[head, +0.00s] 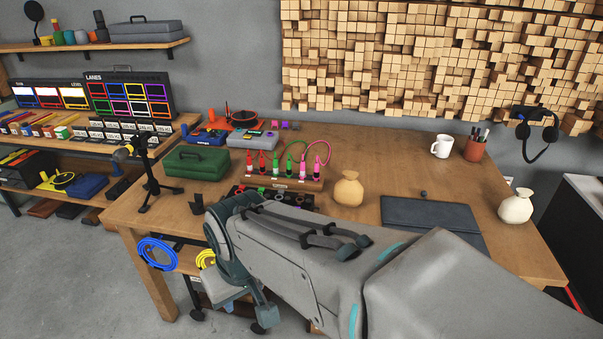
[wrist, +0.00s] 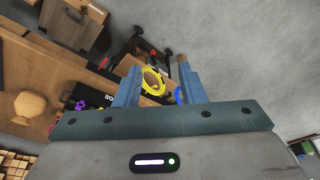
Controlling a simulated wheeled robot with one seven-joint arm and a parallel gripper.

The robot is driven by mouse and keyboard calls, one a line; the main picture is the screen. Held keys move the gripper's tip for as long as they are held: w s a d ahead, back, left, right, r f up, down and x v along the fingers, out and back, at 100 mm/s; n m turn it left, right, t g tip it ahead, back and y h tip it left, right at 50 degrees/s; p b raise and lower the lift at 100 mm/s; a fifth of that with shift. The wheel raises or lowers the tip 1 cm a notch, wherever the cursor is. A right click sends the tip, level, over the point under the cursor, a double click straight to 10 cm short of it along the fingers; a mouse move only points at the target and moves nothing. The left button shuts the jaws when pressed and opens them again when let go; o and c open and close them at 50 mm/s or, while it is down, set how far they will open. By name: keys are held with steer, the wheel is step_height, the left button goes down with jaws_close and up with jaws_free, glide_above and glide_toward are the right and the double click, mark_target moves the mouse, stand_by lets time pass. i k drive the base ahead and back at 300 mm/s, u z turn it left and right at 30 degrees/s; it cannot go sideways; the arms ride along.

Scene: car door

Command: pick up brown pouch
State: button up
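The brown pouch (head: 348,191) is tan with a tied neck and stands upright on the wooden table, behind my arm in the head view. In the wrist view the pouch (wrist: 30,108) shows at the left edge, outside the fingers. My gripper (wrist: 158,78) is open and empty, its two blue-grey fingers apart. It is off the table's front left side, away from the pouch, with a yellow coiled cable (wrist: 153,82) seen beyond the gap. A paler cream pouch (head: 516,207) stands at the table's right end.
A dark folder (head: 432,215) lies right of the brown pouch. A rack of coloured connectors (head: 282,180) is to its left, with a green toolbox (head: 197,162) farther left. A mug (head: 442,146) and pen cup (head: 475,147) stand at the back right. The table behind the pouch is clear.

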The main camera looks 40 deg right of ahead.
mark_target(348, 191)
steer(key=z, duration=0.45)
steer(key=i, duration=0.7)
steer(key=z, duration=0.65)
steer(key=i, duration=0.5)
